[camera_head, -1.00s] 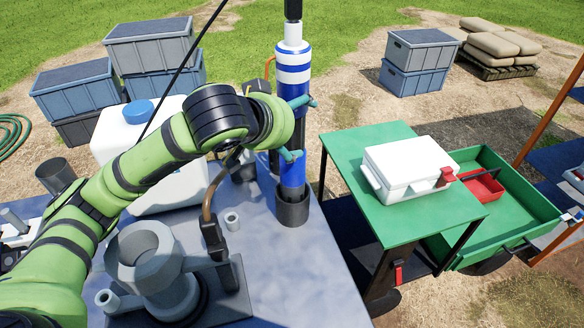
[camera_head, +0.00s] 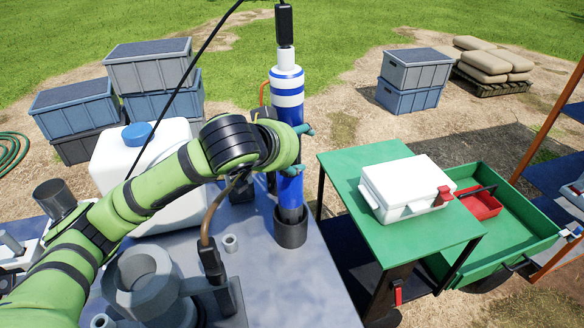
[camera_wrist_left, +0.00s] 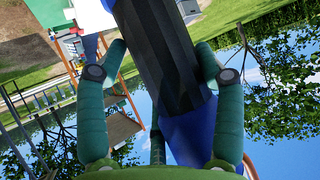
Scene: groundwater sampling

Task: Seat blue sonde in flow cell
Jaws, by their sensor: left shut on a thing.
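The blue sonde (camera_head: 286,113), with white bands and a black cable connector on top, stands nearly upright in the head view. Its lower end sits inside a dark round holder (camera_head: 290,232) on the table. My left gripper (camera_head: 301,150) is shut around the sonde's blue body above the holder. The grey flow cell (camera_head: 143,284), with a wide round mouth, stands at the near left, apart from the sonde. My right gripper is not in view.
A white jug (camera_head: 120,165) with a blue cap stands behind my left arm. A small grey ring (camera_head: 230,243) lies between flow cell and holder. A green cart (camera_head: 345,178) with a white case (camera_head: 405,187) stands right of the table. A black cable runs above my arm.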

